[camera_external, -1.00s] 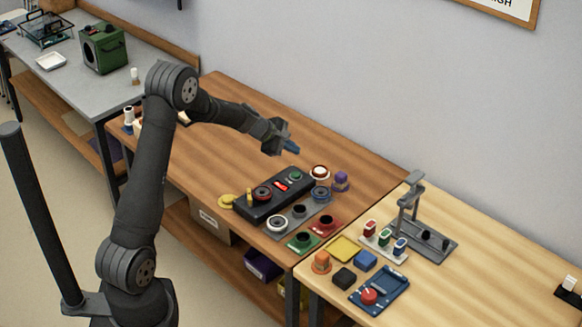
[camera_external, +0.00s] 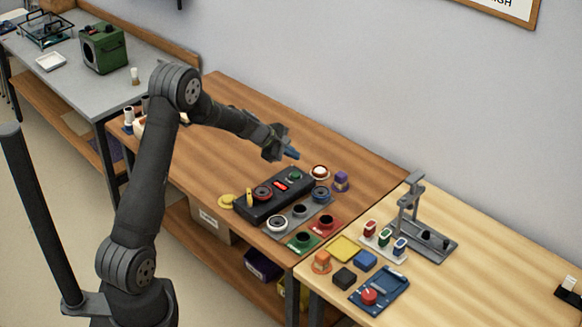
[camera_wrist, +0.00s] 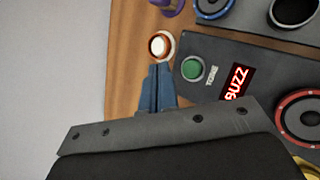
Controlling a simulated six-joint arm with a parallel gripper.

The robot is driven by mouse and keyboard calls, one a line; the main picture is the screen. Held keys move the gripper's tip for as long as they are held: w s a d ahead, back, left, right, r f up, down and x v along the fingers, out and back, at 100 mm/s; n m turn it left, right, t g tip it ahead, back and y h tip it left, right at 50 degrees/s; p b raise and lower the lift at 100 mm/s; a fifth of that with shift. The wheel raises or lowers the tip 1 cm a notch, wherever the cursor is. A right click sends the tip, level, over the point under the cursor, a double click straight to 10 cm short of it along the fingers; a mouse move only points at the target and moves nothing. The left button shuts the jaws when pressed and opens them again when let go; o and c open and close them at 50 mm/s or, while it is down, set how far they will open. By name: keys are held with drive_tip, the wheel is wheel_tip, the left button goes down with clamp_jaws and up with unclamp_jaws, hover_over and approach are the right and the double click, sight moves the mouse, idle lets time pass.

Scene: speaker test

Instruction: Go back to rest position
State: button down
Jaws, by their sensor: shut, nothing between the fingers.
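My gripper (camera_external: 292,153) is above the brown table (camera_external: 225,105), over the back end of a black speaker test box (camera_external: 262,210). Its blue fingers are together with nothing between them; they also show in the wrist view (camera_wrist: 156,88). In the wrist view the fingertips appear beside the box's green button (camera_wrist: 192,68) and just below a white round part with an orange-brown rim (camera_wrist: 161,45). The box's red display (camera_wrist: 237,81) reads "BUZZ". The fingers look raised above the table.
Speakers on a grey plate (camera_external: 313,212), a purple piece (camera_external: 341,180), and red (camera_external: 335,228) and green (camera_external: 291,242) pads surround the box. A lighter table (camera_external: 480,245) at right holds a grey stand (camera_external: 411,205) and coloured blocks. The brown table's back left is mostly clear.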

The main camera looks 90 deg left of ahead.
drive_tip(key=shift+f, duration=0.15)
drive_tip(key=shift+r, duration=0.35)
wheel_tip(320, 180, down, 2)
drive_tip(key=shift+f, duration=0.1)
drive_tip(key=s+d+r+m+g+y, duration=0.1)
drive_tip(key=d+r+m+g, duration=0.2)
drive_tip(key=d+r+g, duration=0.4)
wheel_tip(320, 180, up, 9)
drive_tip(key=shift+s+d+f+m, duration=0.15)
drive_tip(key=shift+d+m, duration=0.25)
drive_tip(key=shift+d, duration=0.5)
idle(0.8)
